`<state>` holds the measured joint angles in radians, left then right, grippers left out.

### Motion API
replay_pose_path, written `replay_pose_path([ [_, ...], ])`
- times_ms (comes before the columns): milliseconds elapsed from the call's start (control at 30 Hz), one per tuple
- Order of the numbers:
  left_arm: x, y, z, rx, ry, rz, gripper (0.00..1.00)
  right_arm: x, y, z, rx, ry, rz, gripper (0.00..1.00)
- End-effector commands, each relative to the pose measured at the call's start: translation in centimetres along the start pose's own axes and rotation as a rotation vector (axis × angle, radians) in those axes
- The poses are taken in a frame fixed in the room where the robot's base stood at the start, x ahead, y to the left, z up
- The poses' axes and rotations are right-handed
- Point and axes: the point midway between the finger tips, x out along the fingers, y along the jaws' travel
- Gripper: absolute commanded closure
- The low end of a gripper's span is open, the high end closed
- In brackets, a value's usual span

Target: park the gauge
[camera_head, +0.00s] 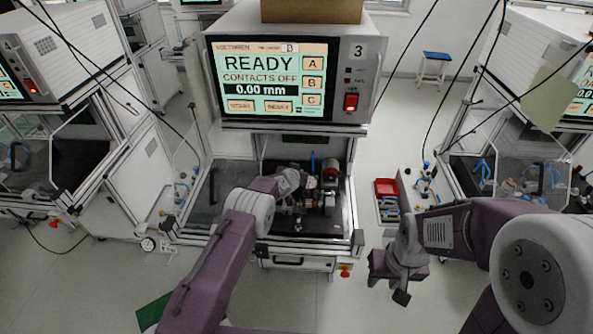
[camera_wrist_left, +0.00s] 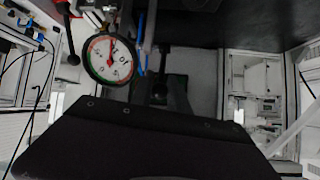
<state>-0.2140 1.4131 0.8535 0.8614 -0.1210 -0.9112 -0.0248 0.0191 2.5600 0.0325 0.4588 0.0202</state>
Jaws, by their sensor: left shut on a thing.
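The gauge (camera_wrist_left: 110,58) shows in the left wrist view as a round white dial with a red and green rim and a red needle. My left arm reaches into the test station in the head view, and its gripper (camera_head: 297,200) is low among the fixture parts. In the left wrist view the left gripper (camera_wrist_left: 160,88) is shut on a dark handle beside the dial; the fingertips are hard to make out. My right gripper (camera_head: 390,283) hangs empty over the floor, to the right of the station; its jaw gap is unclear.
The station screen (camera_head: 268,80) reads READY, CONTACTS OFF, 0.00 mm. A red tray (camera_head: 386,187) with small parts lies right of the station. The station's front frame (camera_head: 270,240) runs below my left arm. Similar stations stand at both sides.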

Motion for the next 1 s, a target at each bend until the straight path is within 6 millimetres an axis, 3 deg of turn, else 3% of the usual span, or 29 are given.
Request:
replay_pose_path([
  [33, 0.1, 0.1, 0.8, 0.000, -0.013, 0.003, 1.00, 0.1, 0.0, 0.0, 0.000, 0.000, 0.000, 0.64],
  [167, 0.1, 0.1, 0.8, 0.000, -0.014, 0.004, 1.00, 0.1, 0.0, 0.0, 0.000, 0.000, 0.000, 0.64],
  [200, 0.1, 0.1, 0.8, 0.000, -0.014, 0.004, 0.74, 0.1, 0.0, 0.0, 0.000, 0.000, 0.000, 0.64],
  [700, -0.3, 0.0, 0.4, 0.002, -0.007, -0.002, 0.74, 0.8, 0.0, 0.1, 0.000, 0.000, 0.000, 0.64],
  [867, -1.9, 0.0, 0.6, 0.003, -0.007, -0.003, 0.74, 2.6, 0.1, 0.3, 0.000, 0.000, 0.000, 0.64],
  [1000, -4.4, 0.1, 0.4, 0.001, -0.005, 0.002, 0.74, 3.7, 0.1, 0.4, 0.000, 0.000, 0.000, 0.64],
])
